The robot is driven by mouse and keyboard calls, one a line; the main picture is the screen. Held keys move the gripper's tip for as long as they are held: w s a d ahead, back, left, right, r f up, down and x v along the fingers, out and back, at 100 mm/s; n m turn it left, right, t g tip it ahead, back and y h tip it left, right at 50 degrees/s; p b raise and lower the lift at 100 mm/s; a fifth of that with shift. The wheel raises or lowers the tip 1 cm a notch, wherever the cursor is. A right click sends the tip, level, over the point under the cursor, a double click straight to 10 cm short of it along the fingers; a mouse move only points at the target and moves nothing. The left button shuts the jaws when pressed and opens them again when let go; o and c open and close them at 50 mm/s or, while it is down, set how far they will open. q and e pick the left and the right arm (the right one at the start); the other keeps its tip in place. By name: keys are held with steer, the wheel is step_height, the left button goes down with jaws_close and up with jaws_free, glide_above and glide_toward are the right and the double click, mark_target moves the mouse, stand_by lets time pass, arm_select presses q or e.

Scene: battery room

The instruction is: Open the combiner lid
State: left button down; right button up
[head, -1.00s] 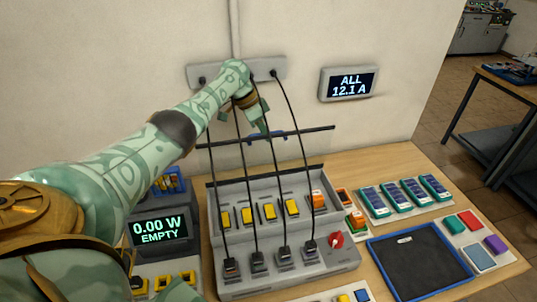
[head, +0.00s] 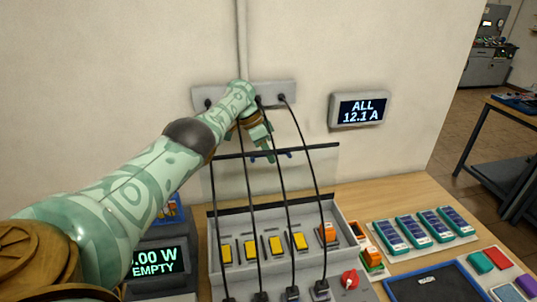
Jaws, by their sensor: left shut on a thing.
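The combiner (head: 345,228) is a grey box on the wooden bench, with a row of yellow switches and one orange switch inside. Its clear lid stands raised at the back of the box, with a dark top edge (head: 312,148) in front of the wall. My left gripper (head: 268,154) is at this edge, shut on the small blue lid handle (head: 285,154). The fingers hide part of the handle. The interior of the combiner is uncovered. My right gripper is out of view.
Black cables hang from a wall socket strip (head: 205,97) down to the combiner's front, passing close to my left arm. A red knob (head: 349,279) is at front right. Blue-celled panels (head: 389,236) and a dark tray (head: 430,285) lie right. A wall display (head: 360,109) reads ALL 12.1 A.

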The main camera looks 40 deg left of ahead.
arm_select(q)
steer(key=c, duration=1.5)
jaws_free()
steer(key=shift+s+f, duration=0.15)
steer(key=shift+f, duration=0.25)
steer(key=shift+o, duration=0.2)
steer(key=shift+a, duration=0.1)
steer(key=shift+r, duration=0.5)
steer(key=b+v, duration=0.3)
steer(key=v, duration=0.8)
steer(key=shift+a, duration=0.15)
